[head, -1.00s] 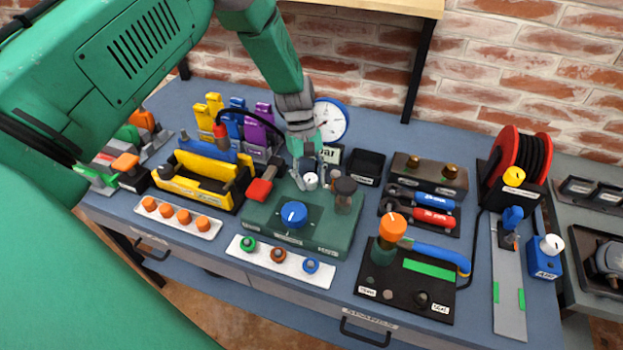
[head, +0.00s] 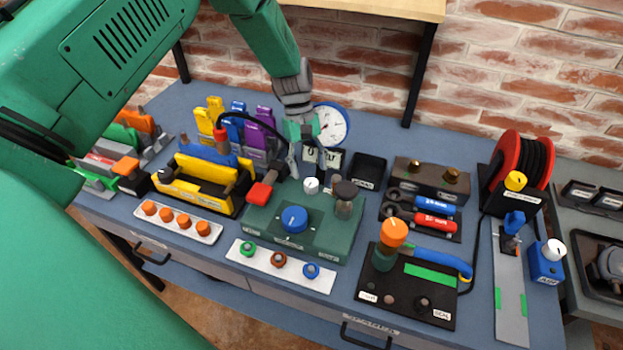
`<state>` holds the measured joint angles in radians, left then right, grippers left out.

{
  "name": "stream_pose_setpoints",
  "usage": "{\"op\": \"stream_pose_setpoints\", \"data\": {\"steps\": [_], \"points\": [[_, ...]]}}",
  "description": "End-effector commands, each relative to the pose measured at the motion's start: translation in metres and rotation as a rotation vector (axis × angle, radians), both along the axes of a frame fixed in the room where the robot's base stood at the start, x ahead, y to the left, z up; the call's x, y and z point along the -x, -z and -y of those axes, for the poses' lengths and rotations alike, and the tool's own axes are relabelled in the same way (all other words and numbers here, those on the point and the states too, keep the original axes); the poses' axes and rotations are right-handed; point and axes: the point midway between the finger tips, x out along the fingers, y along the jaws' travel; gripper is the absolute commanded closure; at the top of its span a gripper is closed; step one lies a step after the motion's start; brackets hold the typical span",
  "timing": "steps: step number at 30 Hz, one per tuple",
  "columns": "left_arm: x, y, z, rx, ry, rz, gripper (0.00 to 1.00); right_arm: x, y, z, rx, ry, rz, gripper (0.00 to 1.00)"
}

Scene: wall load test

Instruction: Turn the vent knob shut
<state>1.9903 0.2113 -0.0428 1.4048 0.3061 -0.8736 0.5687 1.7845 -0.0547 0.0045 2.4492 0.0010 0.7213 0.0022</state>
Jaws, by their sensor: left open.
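A green test box (head: 265,222) stands mid-bench. On its top are a large blue knob (head: 294,219), a small white knob (head: 311,186) near the back and a dark knob (head: 346,190) on a metal post at the right. The labels are too small to read, so I cannot tell for sure which one is the vent knob. My left gripper (head: 309,170) is open and points down at the back of the box, just above and behind the white knob. I see nothing between its fingers. A round white gauge (head: 331,125) with a blue rim stands behind it. My right gripper is out of view.
A red-handled part (head: 262,190) lies close left of the box, near a yellow tool carrier (head: 205,178). A white strip with knobs (head: 280,265) lies in front.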

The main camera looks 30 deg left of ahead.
Motion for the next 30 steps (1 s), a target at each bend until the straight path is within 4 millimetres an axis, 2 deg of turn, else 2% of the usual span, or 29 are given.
{"op": "stream_pose_setpoints", "data": {"steps": [1,6,12,30], "points": [[-0.004,-0.012,-0.005,0.0,-0.002,0.003,0.49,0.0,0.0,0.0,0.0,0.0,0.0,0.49],[-0.011,-0.043,-0.017,0.0,-0.001,0.003,0.49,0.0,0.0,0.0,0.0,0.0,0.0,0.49],[-0.016,-0.063,-0.024,0.0,0.0,0.0,0.49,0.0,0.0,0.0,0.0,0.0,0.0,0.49],[-0.017,-0.067,-0.026,0.0,0.0,-0.001,0.49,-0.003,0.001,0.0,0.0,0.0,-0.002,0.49]]}}
